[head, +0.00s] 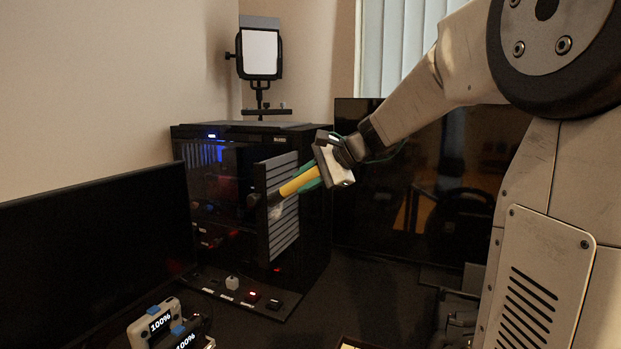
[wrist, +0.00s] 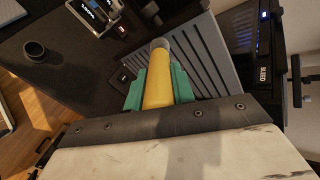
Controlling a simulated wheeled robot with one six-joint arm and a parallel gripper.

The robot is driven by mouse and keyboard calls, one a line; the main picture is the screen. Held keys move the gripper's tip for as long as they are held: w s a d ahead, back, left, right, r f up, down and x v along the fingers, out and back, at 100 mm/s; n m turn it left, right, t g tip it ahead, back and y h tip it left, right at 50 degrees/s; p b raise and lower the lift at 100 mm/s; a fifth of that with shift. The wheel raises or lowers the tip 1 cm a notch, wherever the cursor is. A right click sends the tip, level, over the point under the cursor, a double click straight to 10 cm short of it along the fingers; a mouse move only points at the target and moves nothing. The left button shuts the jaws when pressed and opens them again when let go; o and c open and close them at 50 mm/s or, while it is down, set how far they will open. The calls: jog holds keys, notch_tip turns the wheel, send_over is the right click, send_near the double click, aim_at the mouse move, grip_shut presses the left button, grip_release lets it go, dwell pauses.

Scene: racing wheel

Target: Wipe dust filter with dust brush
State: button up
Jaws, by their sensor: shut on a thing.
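My gripper (head: 309,179) is shut on the yellow handle of the dust brush (head: 296,184), with green fingers on both sides of it. The brush points left and slightly down, and its pale tip is in front of the grey slatted dust filter (head: 284,232). In the wrist view the yellow brush (wrist: 160,88) lies between the green fingers (wrist: 160,90), and its far end overlaps the filter slats (wrist: 205,60). I cannot tell whether the bristles touch the filter. The filter stands upright at the front of the black computer case (head: 225,128).
A lamp (head: 260,55) stands behind the case. A dark monitor (head: 95,260) is at the left, and another dark screen (head: 385,190) is behind my arm. Devices showing 100% (head: 160,322) and a small switch panel (head: 250,297) lie on the dark desk. A dark cup (wrist: 35,51) shows in the wrist view.

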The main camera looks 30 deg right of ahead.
jog(key=shift+s+a, duration=0.15)
jog(key=shift+a, duration=0.05)
jog(key=shift+d, duration=0.1)
jog(key=shift+s+d, duration=0.55)
jog(key=shift+s, duration=0.3)
jog(key=shift+s+d, duration=0.55)
jog(key=shift+s, duration=0.25)
jog(key=shift+s+d, duration=0.55)
jog(key=shift+s, duration=0.3)
jog(key=shift+s+d, duration=0.4)
jog(key=shift+s, duration=0.25)
jog(key=shift+s+d, duration=0.4)
jog(key=shift+s, duration=0.2)
